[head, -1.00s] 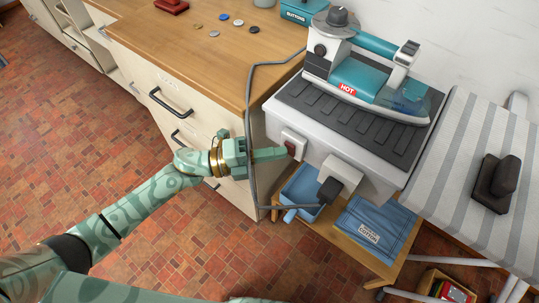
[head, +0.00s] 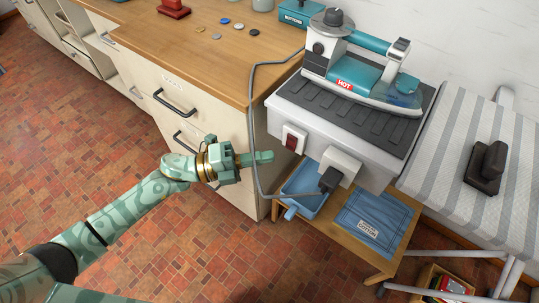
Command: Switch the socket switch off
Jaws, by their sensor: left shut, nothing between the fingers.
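The socket switch (head: 291,140) is a dark red rocker on a white plate, on the front of the grey ironing unit. I cannot tell from its tilt which way it is set. To its right is the white socket (head: 341,166) with a black plug (head: 329,180) in it. My left gripper (head: 268,157) is shut and empty, its fingers pointing right. In the picture its tips are left of and a little below the switch, with a gap between them. My right gripper is not in view.
A teal iron (head: 365,85) with a red HOT label stands on the unit. A grey cord (head: 252,130) hangs near my left gripper. The wooden counter (head: 210,55) is at left. A blue tray (head: 303,205) and folded blue cloth (head: 374,222) lie below.

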